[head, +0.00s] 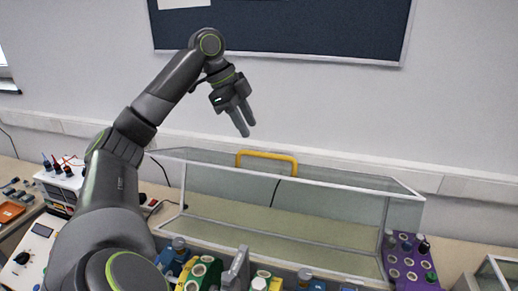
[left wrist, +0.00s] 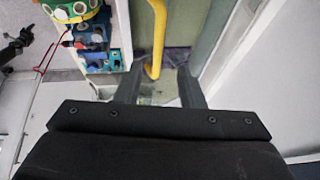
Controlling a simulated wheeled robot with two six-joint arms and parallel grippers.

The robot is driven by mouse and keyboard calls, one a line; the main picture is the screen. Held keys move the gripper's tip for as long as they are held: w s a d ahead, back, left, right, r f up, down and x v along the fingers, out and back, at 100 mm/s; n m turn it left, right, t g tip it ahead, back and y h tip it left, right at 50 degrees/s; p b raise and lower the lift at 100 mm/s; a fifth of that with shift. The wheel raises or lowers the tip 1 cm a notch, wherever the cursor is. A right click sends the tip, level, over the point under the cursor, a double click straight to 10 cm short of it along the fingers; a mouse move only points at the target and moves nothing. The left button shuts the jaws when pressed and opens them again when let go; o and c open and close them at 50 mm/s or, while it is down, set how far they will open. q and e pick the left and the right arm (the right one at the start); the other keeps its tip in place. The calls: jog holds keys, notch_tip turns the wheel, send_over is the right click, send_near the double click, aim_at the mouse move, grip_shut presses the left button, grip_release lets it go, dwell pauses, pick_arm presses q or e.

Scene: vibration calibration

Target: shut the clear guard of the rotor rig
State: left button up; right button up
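The clear guard (head: 300,205) of the rotor rig is a long see-through box with pale edges, standing behind the rig's coloured parts in the head view. A yellow handle (head: 267,158) is on its top edge. My left gripper (head: 243,124) is open and empty, above and slightly left of the handle, apart from it. In the left wrist view the handle (left wrist: 157,38) runs beyond the gap between the open fingers (left wrist: 160,88), with the guard's greenish pane (left wrist: 178,55) beside it. Whether the guard is fully raised is hard to tell.
Blue, yellow and green parts (head: 200,275) line the rig's front. A purple block with round sockets (head: 408,262) stands at the right. A power unit (head: 62,183) with red wires and a white meter (head: 35,245) are at the left. The wall with a dark board (head: 280,25) is behind.

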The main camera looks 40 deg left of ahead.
aim_at(257, 153)
pick_arm(q)
jog(key=p+x, duration=0.1)
jog(key=x, duration=0.5)
jog(key=shift+d+f, duration=0.2)
jog(key=shift+f, duration=0.2)
jog(key=shift+w+f+p, duration=0.15)
jog(key=shift+f+p, duration=0.15)
jog(key=shift+f, duration=0.1)
jog(key=shift+c, duration=0.2)
grip_shut()
